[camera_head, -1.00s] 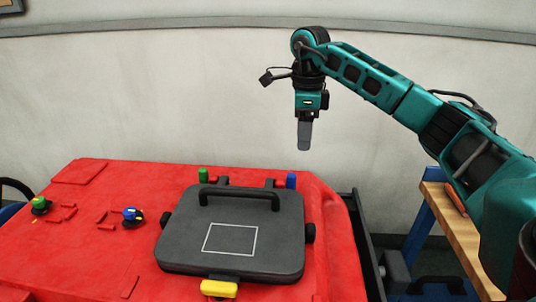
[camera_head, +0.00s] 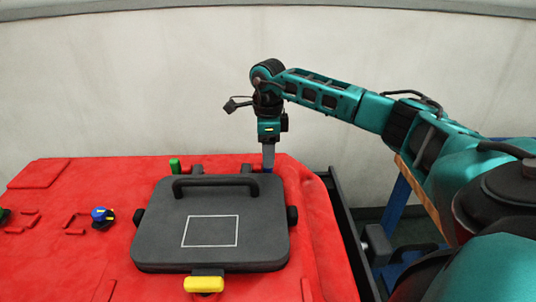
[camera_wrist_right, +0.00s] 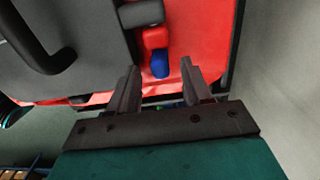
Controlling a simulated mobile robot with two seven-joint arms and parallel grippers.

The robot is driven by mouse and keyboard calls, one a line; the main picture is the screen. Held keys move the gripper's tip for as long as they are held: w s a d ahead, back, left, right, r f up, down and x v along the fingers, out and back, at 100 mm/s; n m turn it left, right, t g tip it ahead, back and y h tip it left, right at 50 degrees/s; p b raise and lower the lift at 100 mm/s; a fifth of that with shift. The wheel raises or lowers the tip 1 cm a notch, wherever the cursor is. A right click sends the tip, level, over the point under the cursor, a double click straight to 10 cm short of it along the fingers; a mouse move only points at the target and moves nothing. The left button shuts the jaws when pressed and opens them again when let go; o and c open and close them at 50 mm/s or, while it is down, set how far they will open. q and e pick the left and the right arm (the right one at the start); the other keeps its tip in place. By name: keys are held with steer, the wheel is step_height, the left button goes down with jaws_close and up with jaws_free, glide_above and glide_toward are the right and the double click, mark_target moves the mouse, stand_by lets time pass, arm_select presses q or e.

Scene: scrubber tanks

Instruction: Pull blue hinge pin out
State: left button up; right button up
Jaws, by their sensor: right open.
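The blue hinge pin (camera_wrist_right: 160,64) shows in the right wrist view, in line with the gap between the fingers. In the head view, my right gripper largely hides it at the right rear hinge of the dark grey lid (camera_head: 168,236). My right gripper (camera_head: 268,163) points down at that hinge, with its fingers open. In the right wrist view, its two fingers (camera_wrist_right: 160,72) are apart, one on each side of the pin, and not visibly closed on it. I cannot tell how deep the pin sits between them. My left gripper is not in view.
A green pin (camera_head: 174,165) stands at the lid's left rear hinge. The lid has a black handle (camera_head: 213,182) and a yellow latch (camera_head: 204,284) in front. A blue knob (camera_head: 102,217) sits on the red tank top (camera_head: 75,262). A wall rises behind.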

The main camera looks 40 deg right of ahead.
steer(key=shift+f, duration=0.5)
jaws_close()
stand_by(0.4)
